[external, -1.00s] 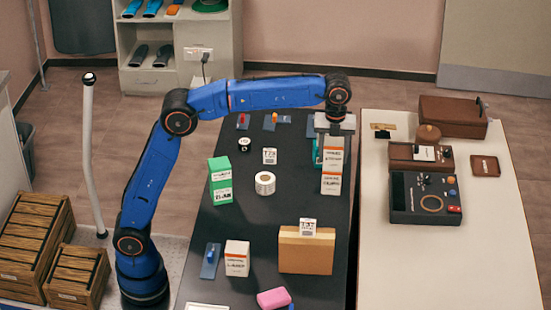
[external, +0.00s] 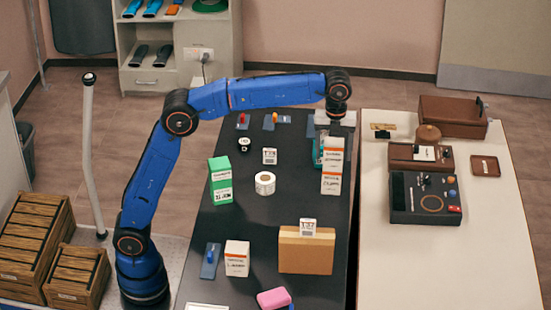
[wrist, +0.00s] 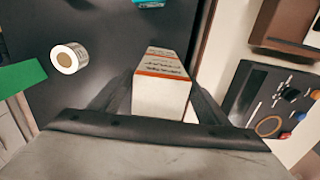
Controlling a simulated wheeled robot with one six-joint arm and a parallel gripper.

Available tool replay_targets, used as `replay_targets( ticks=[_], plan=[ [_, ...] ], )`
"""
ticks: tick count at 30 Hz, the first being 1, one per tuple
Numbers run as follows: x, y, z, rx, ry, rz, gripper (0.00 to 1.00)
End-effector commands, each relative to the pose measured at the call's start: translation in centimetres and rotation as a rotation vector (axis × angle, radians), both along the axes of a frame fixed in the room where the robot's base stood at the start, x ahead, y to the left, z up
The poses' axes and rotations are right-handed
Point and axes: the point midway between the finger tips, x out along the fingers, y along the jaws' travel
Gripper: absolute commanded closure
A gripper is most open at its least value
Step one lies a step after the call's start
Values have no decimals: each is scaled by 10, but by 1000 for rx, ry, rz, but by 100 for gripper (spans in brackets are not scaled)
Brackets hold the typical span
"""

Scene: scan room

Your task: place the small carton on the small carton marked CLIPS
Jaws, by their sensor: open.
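Two white cartons with orange bands stand one on top of the other at the right edge of the dark table. The upper small carton (external: 333,153) rests on the lower carton (external: 331,184), roughly lined up with it. The lettering is too small to read surely as CLIPS. My gripper (external: 335,121) is open just above the stack. In the wrist view the upper carton (wrist: 161,92) shows between the spread fingers of my gripper (wrist: 160,100), with dark gaps beside it. The lower carton is hidden there.
A teal object (external: 318,150) stands close behind the stack. A white roll (external: 265,183), a green-and-white box (external: 220,181), another white carton (external: 237,258) and a tan box (external: 305,251) share the dark table. A pale table (external: 450,270) lies to the right.

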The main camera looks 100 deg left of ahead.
Motion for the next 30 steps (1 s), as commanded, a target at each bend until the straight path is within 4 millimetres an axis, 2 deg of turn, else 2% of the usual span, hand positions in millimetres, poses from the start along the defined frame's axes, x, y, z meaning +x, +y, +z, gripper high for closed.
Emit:
replay_targets(
  ticks=[9,15,21,30],
  plan=[
    [1,0,60,0,-2,0,31],
    [1,0,89,0,-2,0,31],
    [0,0,103,0,-1,0,31],
    [0,0,106,0,0,0,31]
  ],
)
